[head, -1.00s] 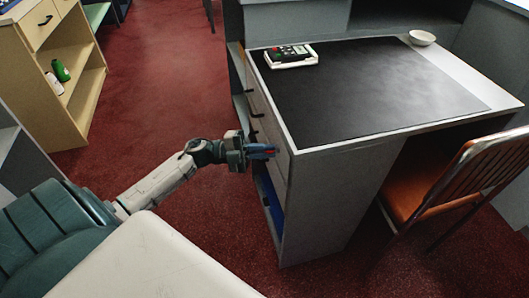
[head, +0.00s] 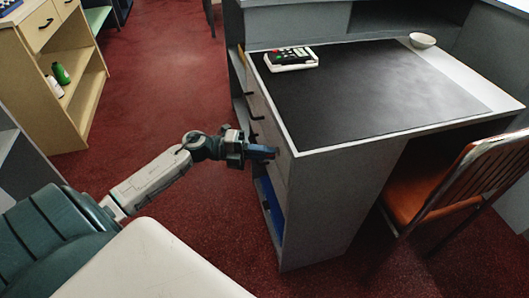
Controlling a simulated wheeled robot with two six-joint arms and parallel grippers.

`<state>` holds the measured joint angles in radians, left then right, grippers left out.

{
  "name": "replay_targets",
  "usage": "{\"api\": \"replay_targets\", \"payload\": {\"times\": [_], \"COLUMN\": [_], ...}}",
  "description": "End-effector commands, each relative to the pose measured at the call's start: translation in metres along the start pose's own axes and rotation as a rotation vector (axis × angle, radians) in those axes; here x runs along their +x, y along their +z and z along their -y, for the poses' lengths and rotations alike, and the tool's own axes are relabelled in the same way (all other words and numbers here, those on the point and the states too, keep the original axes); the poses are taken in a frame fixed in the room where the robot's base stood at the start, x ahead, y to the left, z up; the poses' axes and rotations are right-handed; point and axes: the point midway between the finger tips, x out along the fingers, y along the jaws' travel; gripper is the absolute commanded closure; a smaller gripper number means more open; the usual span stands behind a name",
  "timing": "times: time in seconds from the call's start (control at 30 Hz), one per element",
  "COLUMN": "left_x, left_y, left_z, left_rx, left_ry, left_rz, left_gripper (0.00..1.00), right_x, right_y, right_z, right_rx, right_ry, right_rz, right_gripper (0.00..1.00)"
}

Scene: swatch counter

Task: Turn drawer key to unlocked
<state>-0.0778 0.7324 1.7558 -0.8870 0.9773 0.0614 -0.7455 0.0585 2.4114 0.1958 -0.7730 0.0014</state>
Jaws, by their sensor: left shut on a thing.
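The grey desk's drawer front (head: 268,128) faces left, with dark handles along it. My left gripper (head: 265,152) reaches in from the left, its blue fingers up against the drawer front near the desk's near corner. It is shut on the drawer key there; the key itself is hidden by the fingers. The key's angle and its lock cannot be made out. My right gripper is not in view.
The desk top has a black mat (head: 375,90), a remote-like device in a white holder (head: 291,59) and a white bowl (head: 422,40). An orange chair (head: 430,185) stands at right. A wooden shelf (head: 60,60) stands at far left. Red carpet between is clear.

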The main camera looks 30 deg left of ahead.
Motion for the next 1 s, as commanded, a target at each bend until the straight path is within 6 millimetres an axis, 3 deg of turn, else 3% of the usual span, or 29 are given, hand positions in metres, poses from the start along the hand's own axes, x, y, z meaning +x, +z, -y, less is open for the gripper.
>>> {"api": "replay_targets", "payload": {"times": [0.2,0.23,0.33,0.73,1.0], "left_x": [0.0,0.0,0.0,-0.007,-0.051], "left_y": [0.0,0.0,0.0,0.0,0.0], "left_z": [-0.001,-0.001,-0.001,-0.001,-0.001], "left_rx": [0.0,-0.001,-0.001,-0.002,-0.004], "left_ry": [0.001,0.001,0.001,0.003,0.008], "left_rz": [0.0,0.0,0.0,-0.001,-0.001], "left_gripper": [1.0,0.88,0.7,0.7,0.7], "right_x": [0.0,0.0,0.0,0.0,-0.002], "right_y": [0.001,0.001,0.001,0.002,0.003], "right_z": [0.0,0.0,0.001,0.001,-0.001], "right_rx": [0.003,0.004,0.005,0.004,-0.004], "right_ry": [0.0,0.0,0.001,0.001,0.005], "right_rz": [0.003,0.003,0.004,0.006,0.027], "right_gripper": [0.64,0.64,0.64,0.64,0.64]}}
